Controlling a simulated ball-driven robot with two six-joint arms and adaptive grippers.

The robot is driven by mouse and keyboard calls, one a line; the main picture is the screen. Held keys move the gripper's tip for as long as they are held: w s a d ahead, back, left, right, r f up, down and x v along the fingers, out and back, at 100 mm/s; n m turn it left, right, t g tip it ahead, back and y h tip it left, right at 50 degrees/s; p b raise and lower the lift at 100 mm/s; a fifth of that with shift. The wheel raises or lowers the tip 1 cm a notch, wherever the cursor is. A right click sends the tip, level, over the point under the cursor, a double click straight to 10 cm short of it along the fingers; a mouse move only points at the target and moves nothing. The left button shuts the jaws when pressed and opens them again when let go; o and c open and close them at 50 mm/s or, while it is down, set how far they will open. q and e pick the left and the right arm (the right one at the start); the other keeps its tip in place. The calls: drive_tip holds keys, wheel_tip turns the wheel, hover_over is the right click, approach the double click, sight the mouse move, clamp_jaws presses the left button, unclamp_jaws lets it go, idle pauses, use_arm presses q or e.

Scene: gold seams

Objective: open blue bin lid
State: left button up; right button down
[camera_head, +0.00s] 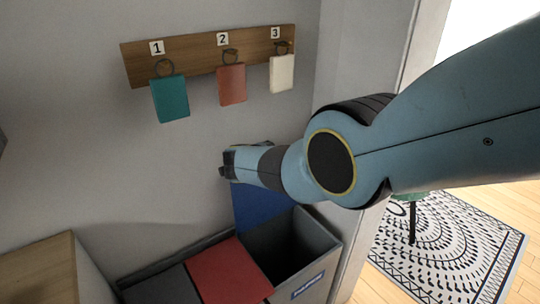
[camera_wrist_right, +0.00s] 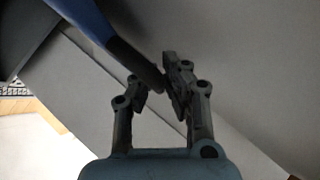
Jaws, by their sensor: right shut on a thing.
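The blue bin lid (camera_head: 256,208) stands raised, nearly upright, at the back of the right-hand bin compartment. The grey bin (camera_head: 318,258) is open there and its dark inside shows. My right gripper (camera_head: 228,162) is at the lid's upper edge, with the wrist hiding part of the lid. In the right wrist view the gripper (camera_wrist_right: 165,88) is shut on the dark edge of the blue lid (camera_wrist_right: 88,18). My left gripper is not in view.
A red lid (camera_head: 226,272) lies closed beside the open compartment. Three numbered tags hang from a wooden wall rack (camera_head: 198,57) above. A wooden surface (camera_head: 38,272) stands at the lower left. A patterned rug (camera_head: 455,250) lies on the right.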

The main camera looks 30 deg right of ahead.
drive_tip(key=c, duration=1.4)
unclamp_jaws()
drive_tip(key=shift+r, duration=0.15)
drive_tip(key=shift+s+a+r, duration=0.1)
drive_tip(key=shift+s+a, duration=0.2)
drive_tip(key=shift+a, duration=0.15)
drive_tip(key=shift+v, duration=3.2)
drive_tip(key=shift+r, duration=0.1)
